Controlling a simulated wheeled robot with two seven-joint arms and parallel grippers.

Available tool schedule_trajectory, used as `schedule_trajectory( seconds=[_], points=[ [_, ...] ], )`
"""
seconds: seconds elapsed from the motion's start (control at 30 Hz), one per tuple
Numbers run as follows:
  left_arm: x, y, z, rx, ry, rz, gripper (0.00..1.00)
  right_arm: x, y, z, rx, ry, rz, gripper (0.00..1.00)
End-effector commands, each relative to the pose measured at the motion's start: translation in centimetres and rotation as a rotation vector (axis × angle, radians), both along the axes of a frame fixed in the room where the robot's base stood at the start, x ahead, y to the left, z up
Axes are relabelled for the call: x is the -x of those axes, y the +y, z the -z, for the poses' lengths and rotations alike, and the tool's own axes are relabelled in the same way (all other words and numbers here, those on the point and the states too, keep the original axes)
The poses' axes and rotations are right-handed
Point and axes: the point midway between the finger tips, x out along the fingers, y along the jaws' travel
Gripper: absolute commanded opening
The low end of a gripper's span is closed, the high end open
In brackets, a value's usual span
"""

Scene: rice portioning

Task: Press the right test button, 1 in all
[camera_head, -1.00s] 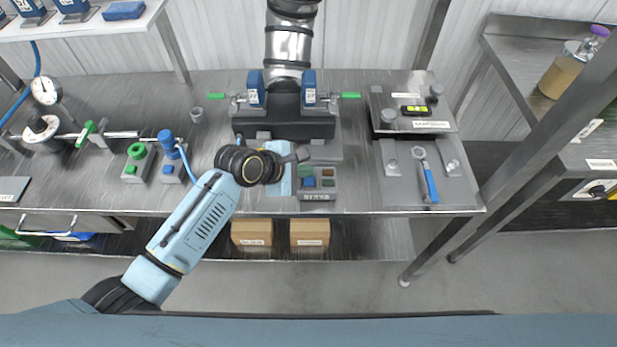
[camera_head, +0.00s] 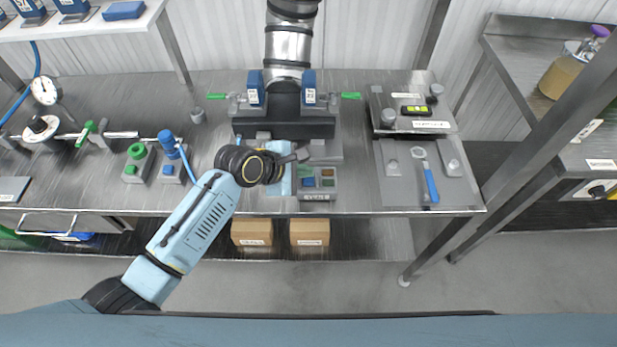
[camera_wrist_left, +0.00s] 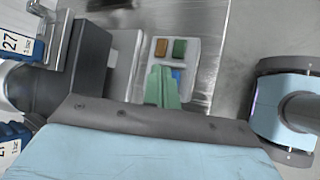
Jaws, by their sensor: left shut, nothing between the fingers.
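A grey button box (camera_head: 318,196) stands near the table's front edge. In the head view it has a blue button (camera_head: 309,182) at left and small orange and green buttons at right. My left gripper (camera_head: 301,154) is shut and empty, just behind the box. In the left wrist view its green fingers (camera_wrist_left: 162,86) reach over the box, beside an orange button (camera_wrist_left: 162,47) and a green button (camera_wrist_left: 180,48). They partly cover the blue button (camera_wrist_left: 177,74). Contact with a button cannot be told. My right gripper is not in view.
A dark machine block (camera_head: 288,122) with blue labelled units stands behind the box. Green and blue knob boxes (camera_head: 138,164) are at left. A plate with a blue-handled wrench (camera_head: 431,184) is at right. Bare tabletop lies between the box and the plate.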

Motion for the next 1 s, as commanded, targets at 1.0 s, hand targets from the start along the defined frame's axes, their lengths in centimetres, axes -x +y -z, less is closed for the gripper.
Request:
schedule_trajectory(
  seconds=[1.0],
  points=[
    [0.01, 0.00, 0.93, 0.000, 0.000, 0.000, 0.00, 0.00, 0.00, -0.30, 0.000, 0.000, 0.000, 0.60]
  ],
)
